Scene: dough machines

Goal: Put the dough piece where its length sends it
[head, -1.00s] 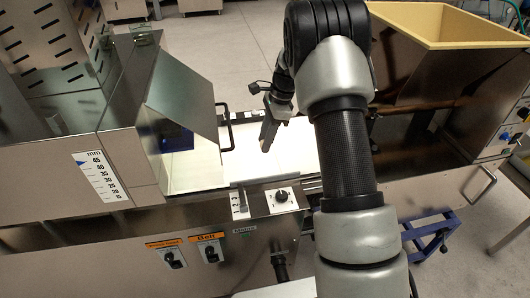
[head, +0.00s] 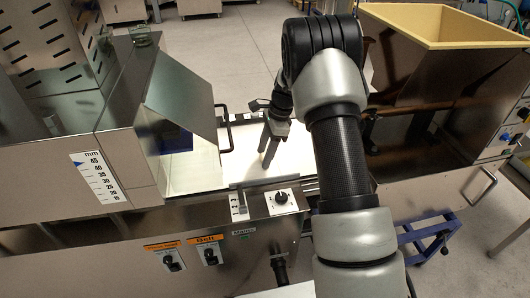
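My gripper (head: 268,156) points down over the white belt (head: 205,170) of the dough machine, in the middle of the head view. Its fingertips are close to the belt surface; I cannot tell whether they touch it. Two fingers show, but at this angle and size I cannot tell whether they are apart or shut on something. I cannot make out the dough piece; it may be hidden by the gripper or blend with the pale belt. A millimetre scale (head: 95,178) with a blue pointer is on the machine's front at the left.
A metal hood (head: 180,95) covers the belt's left part, with a black handle (head: 224,128) beside it. A yellow-lined hopper (head: 440,25) stands at the right. A dial panel (head: 281,200) and switches labelled Belt (head: 209,252) are on the front.

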